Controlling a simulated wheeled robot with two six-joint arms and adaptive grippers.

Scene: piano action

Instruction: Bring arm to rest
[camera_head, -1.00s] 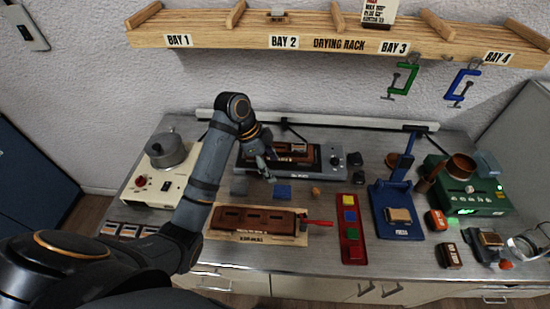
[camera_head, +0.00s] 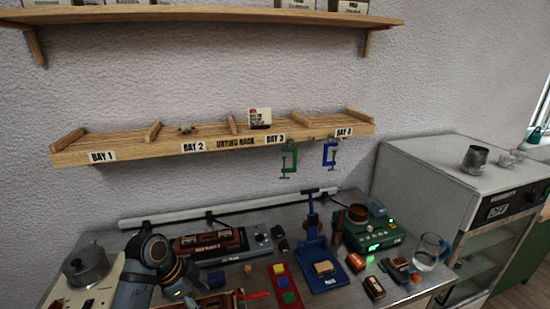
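My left arm rises from the bottom left over the workbench (camera_head: 225,284). Its dark gripper (camera_head: 192,292) points down to the right near the bottom edge, in front of the long device with the brown piece (camera_head: 209,242) on it. The fingertips are small and dark, so I cannot tell whether they are open or shut, or whether they hold anything. My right arm and gripper are out of view. A brown block (camera_head: 218,302) with a red-handled tool (camera_head: 252,296) shows at the bottom edge, partly cut off.
The drying rack (camera_head: 215,151) hangs above, with green (camera_head: 289,160) and blue (camera_head: 330,155) clamps below it. A grey pot (camera_head: 86,266), red tray (camera_head: 285,287), blue press (camera_head: 314,250), green machine (camera_head: 372,234) and glass jug (camera_head: 430,252) crowd the bench. A cabinet (camera_head: 440,185) stands right.

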